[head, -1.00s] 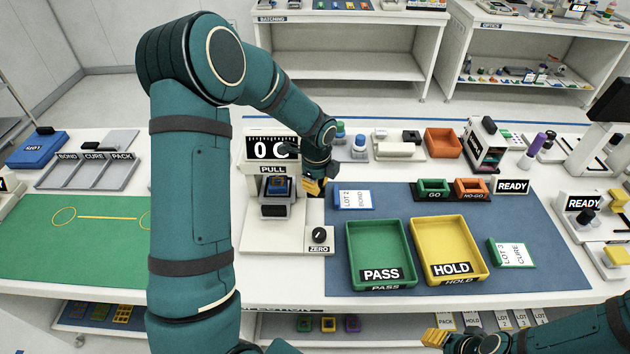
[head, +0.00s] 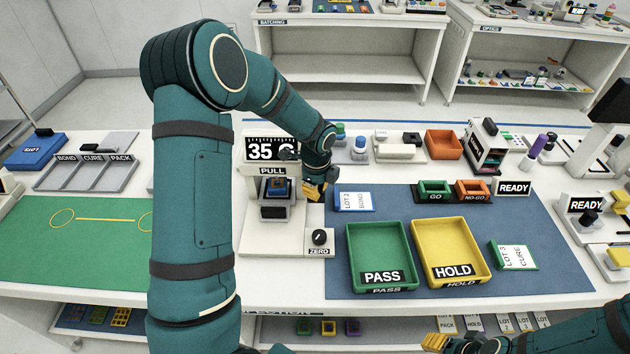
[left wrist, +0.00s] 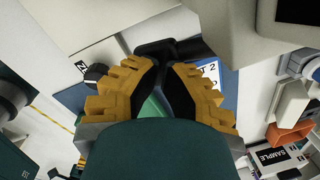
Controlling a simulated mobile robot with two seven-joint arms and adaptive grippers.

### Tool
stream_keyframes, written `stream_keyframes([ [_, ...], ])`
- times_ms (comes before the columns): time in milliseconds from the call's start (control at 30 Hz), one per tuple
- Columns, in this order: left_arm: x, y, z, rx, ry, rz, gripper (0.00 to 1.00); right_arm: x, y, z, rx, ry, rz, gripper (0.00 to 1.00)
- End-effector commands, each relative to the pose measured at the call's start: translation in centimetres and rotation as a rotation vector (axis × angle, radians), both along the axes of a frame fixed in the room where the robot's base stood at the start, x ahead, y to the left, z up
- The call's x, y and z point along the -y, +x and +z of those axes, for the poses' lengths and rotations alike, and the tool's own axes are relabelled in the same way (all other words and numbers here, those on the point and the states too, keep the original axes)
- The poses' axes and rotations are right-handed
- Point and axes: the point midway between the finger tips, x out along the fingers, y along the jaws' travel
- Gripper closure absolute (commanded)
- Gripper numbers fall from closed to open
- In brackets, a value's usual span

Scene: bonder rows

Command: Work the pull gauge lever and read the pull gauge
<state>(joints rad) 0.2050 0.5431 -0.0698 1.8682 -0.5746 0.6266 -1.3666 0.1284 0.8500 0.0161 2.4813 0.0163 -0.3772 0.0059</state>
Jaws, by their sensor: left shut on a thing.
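The pull gauge (head: 252,222) is a white stand with a PULL label, left of the blue mat. Its display (head: 260,149) shows "35" and a further character partly covered by my left arm. A small blue piece (head: 277,188) sits in its middle. My left gripper (head: 314,191) is at the gauge's right side. In the left wrist view, its yellow fingers (left wrist: 164,80) are closed around the black pull gauge lever (left wrist: 156,48). The lever is mostly hidden in the head view. My right gripper (head: 436,341) is at the bottom edge, its fingers too unclear to judge.
The ZERO knob (head: 319,237) sits at the gauge's front right. The green PASS tray (head: 350,240) and yellow HOLD tray (head: 419,235) stand on the blue mat (head: 535,215). A LOT 2 card holder (head: 354,199) lies close right of my left gripper.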

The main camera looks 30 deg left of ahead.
Motion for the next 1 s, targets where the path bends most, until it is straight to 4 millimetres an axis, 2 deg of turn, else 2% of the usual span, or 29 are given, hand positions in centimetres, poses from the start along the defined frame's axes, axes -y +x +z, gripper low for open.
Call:
stream_keyframes([
  [533, 0.2, -0.4, 4.7, -0.001, 0.000, 0.000, 1.00, 0.0, 0.0, 3.6, 0.000, 0.000, 0.000, 0.53],
  [667, 0.2, -0.4, 4.2, -0.001, 0.000, 0.000, 1.00, 0.0, 0.0, 3.2, 0.000, 0.000, 0.000, 0.53],
  [1000, 0.2, -0.4, 4.6, -0.001, 0.000, 0.000, 1.00, 0.0, 0.0, 3.4, 0.000, 0.000, 0.000, 0.53],
])
